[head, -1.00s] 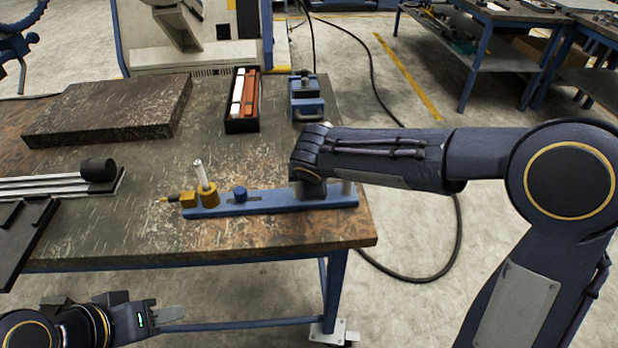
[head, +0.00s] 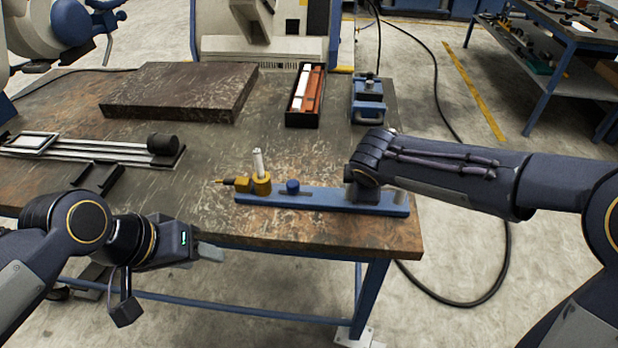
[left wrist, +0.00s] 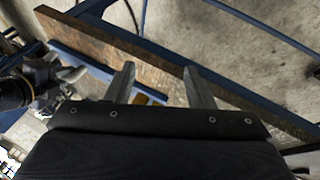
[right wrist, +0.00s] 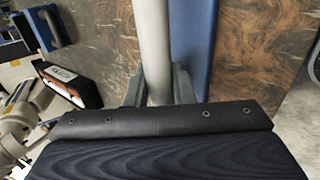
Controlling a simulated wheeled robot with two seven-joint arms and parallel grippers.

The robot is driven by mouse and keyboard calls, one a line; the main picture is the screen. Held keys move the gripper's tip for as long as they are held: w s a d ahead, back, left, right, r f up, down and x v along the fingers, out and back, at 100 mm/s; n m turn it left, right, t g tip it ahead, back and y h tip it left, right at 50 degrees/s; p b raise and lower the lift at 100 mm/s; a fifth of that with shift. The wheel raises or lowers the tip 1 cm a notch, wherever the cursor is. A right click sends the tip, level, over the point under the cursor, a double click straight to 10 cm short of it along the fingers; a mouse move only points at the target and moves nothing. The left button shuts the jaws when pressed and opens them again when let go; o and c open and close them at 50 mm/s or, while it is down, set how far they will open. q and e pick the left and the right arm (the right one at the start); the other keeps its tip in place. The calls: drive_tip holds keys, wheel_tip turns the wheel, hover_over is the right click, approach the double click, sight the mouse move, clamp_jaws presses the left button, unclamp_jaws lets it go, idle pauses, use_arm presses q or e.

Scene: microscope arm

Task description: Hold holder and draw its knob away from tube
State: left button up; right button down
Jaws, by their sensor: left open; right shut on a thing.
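The holder is a long blue base (head: 330,198) lying on the table near its front edge. A yellow block (head: 262,186) at its left end carries an upright pale tube (head: 258,162). A yellow knob with a thin tip (head: 237,184) points left from the block, and a round blue knob (head: 292,186) stands on the base. My right gripper (right wrist: 157,88) is shut on a grey post (right wrist: 152,35) at the base's right end; the arm hides this in the head view. My left gripper (head: 212,251) is open and empty, in front of the table edge, below and left of the yellow knob.
A dark slab (head: 180,92), an open box with red and white pieces (head: 305,95) and a blue device (head: 369,100) stand behind the holder. Black and silver rails (head: 90,148) lie at the left. The table between them is clear.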

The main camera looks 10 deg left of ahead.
use_arm(q)
drive_tip(key=w+r+n+g, duration=0.1)
drive_tip(key=w+r+g, duration=0.1)
drive_tip(key=w+r, duration=0.5)
drive_tip(key=n+g+y, duration=0.3)
drive_tip(key=n+y, duration=0.1)
hover_over(293, 183)
drive_tip(key=f, duration=0.2)
wheel_tip(293, 183, down, 11)
drive_tip(key=shift+r, duration=0.1)
clamp_jaws()
